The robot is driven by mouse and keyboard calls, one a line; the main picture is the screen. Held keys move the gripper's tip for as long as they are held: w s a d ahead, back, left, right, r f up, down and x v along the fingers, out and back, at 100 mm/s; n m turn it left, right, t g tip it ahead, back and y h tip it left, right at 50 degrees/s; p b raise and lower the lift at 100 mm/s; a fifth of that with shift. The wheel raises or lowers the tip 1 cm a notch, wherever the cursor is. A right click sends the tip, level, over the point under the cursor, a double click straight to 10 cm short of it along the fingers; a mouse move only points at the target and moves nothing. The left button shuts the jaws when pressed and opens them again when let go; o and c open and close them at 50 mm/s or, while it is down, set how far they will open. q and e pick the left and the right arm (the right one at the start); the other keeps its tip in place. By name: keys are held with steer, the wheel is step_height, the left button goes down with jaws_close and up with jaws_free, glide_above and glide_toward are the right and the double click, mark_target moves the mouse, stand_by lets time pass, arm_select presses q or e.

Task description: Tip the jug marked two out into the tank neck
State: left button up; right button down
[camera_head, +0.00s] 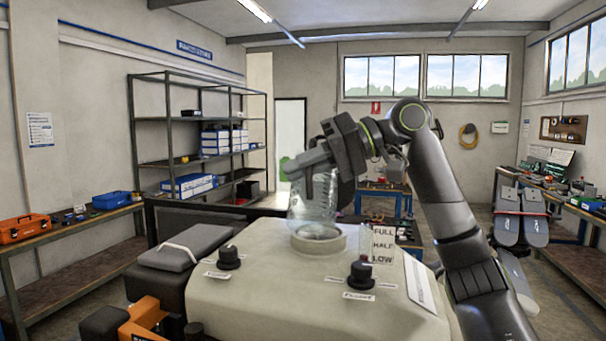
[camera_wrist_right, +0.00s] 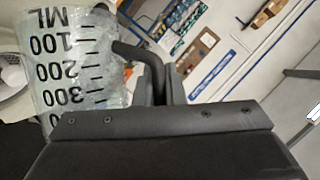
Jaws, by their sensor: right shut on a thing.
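My right gripper (camera_head: 305,165) is shut on a clear jug (camera_head: 314,198) and holds it over the tank neck (camera_head: 318,238), a round opening on top of the cream tank (camera_head: 260,290). The jug's lower end shows close above the neck; I cannot tell if they touch. In the right wrist view the jug (camera_wrist_right: 70,65) shows a black ML scale upside down, and a dark handle (camera_wrist_right: 150,65) runs between the fingers. No number two mark is visible, and liquid cannot be made out. Part of the neck's pale ring (camera_wrist_right: 14,75) shows left of the jug. My left gripper is not in view.
A FULL/HALF/LOW gauge card (camera_head: 383,245) stands right of the neck. Two black knobs (camera_head: 229,257) (camera_head: 361,275) stick up from the tank top. Shelves (camera_head: 200,130) and benches (camera_head: 70,225) stand farther back.

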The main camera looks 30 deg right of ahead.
mark_target(304, 201)
steer(key=shift+s+a+f+n+t+h+b, duration=0.1)
steer(key=shift+s+f+n+t+h+b, duration=0.05)
steer(key=shift+f+n+t+h+b, duration=0.15)
steer(key=shift+s+a+f+n+t+h+b, duration=0.1)
steer(key=shift+f+n+h, duration=0.1)
steer(key=shift+f+n, duration=0.15)
steer(key=shift+f+n+t+h, duration=0.3)
steer(key=shift+n, duration=0.15)
steer(key=f+n+b, duration=0.1)
steer(key=w+d+f+n+t+h+b, duration=0.1)
steer(key=f+b, duration=0.1)
steer(key=shift+w, duration=0.15)
steer(key=shift+w+d+f+n+t+h+b, duration=0.3)
steer(key=shift+d+f+n+t+b, duration=0.1)
steer(key=shift+f+n+t+b, duration=0.35)
